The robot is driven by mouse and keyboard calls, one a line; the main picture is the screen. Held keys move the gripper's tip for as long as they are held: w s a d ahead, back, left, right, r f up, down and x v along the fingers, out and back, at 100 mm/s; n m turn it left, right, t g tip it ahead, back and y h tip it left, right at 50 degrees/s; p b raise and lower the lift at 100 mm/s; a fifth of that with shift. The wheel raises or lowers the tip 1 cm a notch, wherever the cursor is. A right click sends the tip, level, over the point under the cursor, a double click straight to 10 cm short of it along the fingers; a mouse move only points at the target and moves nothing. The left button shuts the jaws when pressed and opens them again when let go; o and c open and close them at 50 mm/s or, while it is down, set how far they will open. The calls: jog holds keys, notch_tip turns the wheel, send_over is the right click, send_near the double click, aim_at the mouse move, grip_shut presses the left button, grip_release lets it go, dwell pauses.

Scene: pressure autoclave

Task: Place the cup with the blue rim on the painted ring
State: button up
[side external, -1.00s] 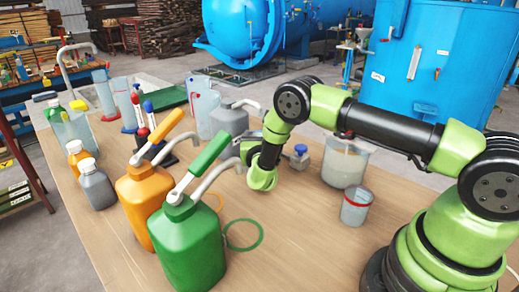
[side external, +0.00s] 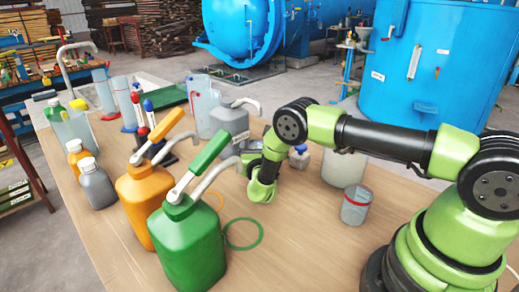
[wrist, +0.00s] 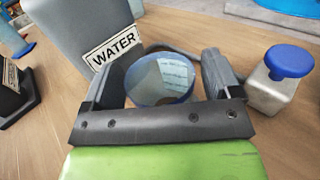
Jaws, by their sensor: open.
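The cup with the blue rim (wrist: 160,80) stands between the two fingers of my gripper (wrist: 160,76) in the wrist view. Its round blue rim and clear inside show, with label-like reflections. The jaws are open, one finger on each side; I cannot tell whether they touch it. In the side view my gripper (side external: 249,153) is low by the grey jerrycan, and I cannot make out the cup there. A green ring (side external: 230,245) lies flat on the table, partly behind the green bottle. Part of an orange ring (side external: 221,203) shows behind that bottle.
The grey WATER jerrycan (wrist: 80,30) stands close by the cup. A small bottle with a blue knob (wrist: 275,90) is right of the gripper.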

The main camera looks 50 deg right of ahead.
jog(key=shift+r, duration=0.1)
jog(key=shift+s+a, duration=0.15)
jog(key=shift+a, duration=0.05)
jog(key=v, duration=1.1)
jog(key=shift+s+a+r, duration=0.1)
jog(key=shift+s+a, duration=0.05)
jog(key=shift+s, duration=0.05)
